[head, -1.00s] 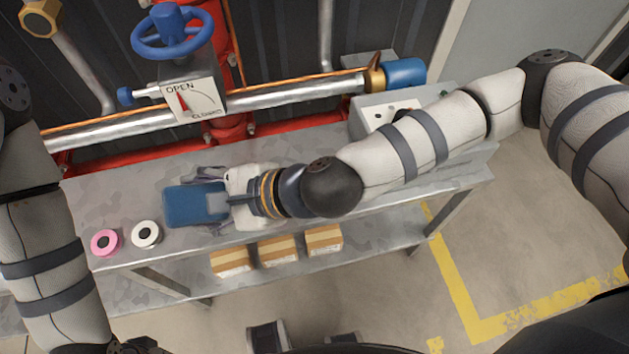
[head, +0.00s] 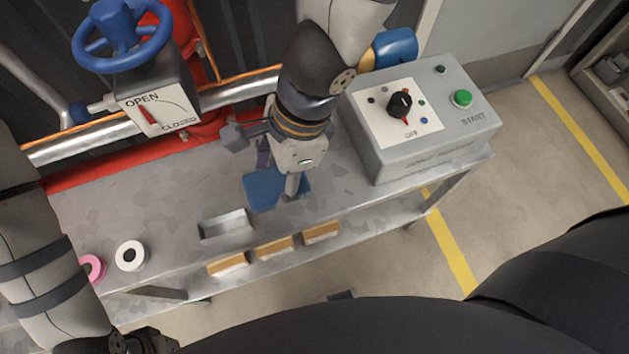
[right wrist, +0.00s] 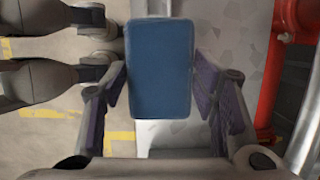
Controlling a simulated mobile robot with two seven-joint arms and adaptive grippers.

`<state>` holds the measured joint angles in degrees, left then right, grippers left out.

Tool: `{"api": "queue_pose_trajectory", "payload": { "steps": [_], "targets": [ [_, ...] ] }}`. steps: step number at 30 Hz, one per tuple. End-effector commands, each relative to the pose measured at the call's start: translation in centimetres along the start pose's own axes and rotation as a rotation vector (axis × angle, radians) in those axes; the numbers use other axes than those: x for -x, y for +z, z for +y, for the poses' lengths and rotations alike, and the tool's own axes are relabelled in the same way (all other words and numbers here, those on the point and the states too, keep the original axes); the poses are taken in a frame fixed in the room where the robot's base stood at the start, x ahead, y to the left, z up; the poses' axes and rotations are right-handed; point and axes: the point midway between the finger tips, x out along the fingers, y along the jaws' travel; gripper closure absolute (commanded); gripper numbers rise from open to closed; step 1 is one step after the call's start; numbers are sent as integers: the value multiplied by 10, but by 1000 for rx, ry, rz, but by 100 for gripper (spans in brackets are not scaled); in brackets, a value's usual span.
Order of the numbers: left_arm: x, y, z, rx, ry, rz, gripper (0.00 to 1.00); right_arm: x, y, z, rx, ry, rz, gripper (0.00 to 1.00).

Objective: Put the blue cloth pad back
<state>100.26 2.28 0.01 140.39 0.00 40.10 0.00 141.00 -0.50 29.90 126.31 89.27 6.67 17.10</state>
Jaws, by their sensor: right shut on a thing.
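The blue cloth pad (head: 262,190) is held in my right gripper (head: 268,162), above the grey bench. In the right wrist view the pad (right wrist: 160,68) lies flat between the two purple-lined fingers (right wrist: 160,90); the exact contact is hard to see. A shallow open metal tray (head: 226,227) sits on the bench, to the left of and nearer than the pad, and looks empty. My left gripper (head: 142,341) shows only as a dark part at the bottom edge, and its jaws are not clear.
A grey control box (head: 425,150) with a black knob and green button stands at the bench's right end. A white tape roll (head: 130,256) and a pink one (head: 93,268) lie at left. A valve with a blue wheel (head: 121,32) and pipes stand behind.

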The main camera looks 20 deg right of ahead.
Motion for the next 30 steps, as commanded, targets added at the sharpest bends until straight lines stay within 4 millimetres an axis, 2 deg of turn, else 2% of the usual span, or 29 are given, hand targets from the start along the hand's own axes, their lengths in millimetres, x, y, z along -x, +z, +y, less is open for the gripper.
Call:
{"api": "queue_pose_trajectory", "payload": {
  "steps": [2,6,13,15,18,19,20,24,25,27,30],
  "targets": [
    [3,-2,0,0,0,10,60,-1,-15,-1,-4,-1,-6,69],
    [-6,3,0,0,-1,-17,60,-27,-49,-2,-13,10,-10,69],
    [-11,7,0,0,-2,-31,60,-48,-82,-4,-8,6,-6,69],
    [-16,10,-1,0,-2,-45,60,-64,-86,-3,-5,11,-7,69],
    [-18,11,-1,0,-3,-53,60,-75,-89,-4,-3,6,-6,69],
    [-18,11,-1,0,-3,-53,60,-75,-90,-5,-3,4,-5,68],
    [-18,11,-1,0,-3,-52,60,-75,-90,-5,-2,2,-5,72],
    [-17,11,-1,0,-3,-50,60,-74,-90,-6,-1,0,-3,73],
    [-17,11,-1,0,-3,-50,60,-74,-90,-6,-1,0,-3,40],
    [-17,10,-1,-1,-3,-50,60,-74,-89,-6,-1,0,-3,26],
    [-17,10,-1,-1,-3,-50,60,-74,-89,-6,-1,0,-4,26]
  ]
}}
